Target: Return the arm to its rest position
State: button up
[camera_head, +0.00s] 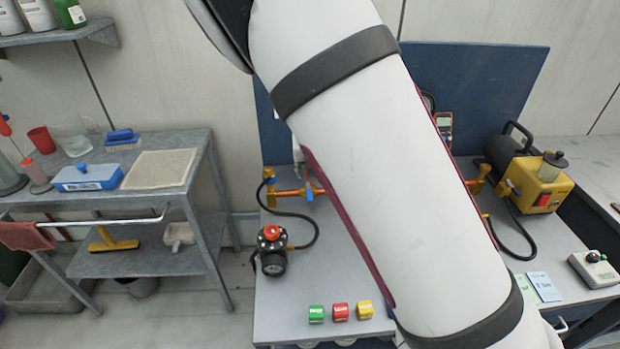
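My arm (385,160) crosses the middle of the head view as a large white link with dark bands. It runs from the upper left down to the lower right, close to the camera. It hides much of the workbench and blue back panel behind it. My gripper is not in view, so I cannot see whether it holds anything.
A workbench (285,310) carries a black gauge with a red knob (272,250), copper valves, several coloured caps and a yellow pump (535,183). A grey cart (150,200) stands at the left. A shelf (60,36) with bottles hangs above it. Floor shows between cart and bench.

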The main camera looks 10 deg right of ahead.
jog(key=shift+s+r, duration=0.2)
jog(key=shift+r, duration=0.2)
jog(key=s+r+n+y, duration=0.4)
jog(key=s+r+n, duration=1.25)
jog(key=n, duration=0.25)
jog(key=s+d+r+n+h, duration=0.1)
jog(key=s+d+r+n, duration=0.1)
jog(key=s+n, duration=0.7)
jog(key=s+d+r+n+h, duration=0.2)
jog(key=s+d+n, duration=0.1)
jog(key=s+n, duration=0.5)
jog(key=shift+s+d+r+n+t, duration=0.25)
jog(key=shift+s+d+n+t, duration=0.1)
jog(key=shift+n, duration=0.35)
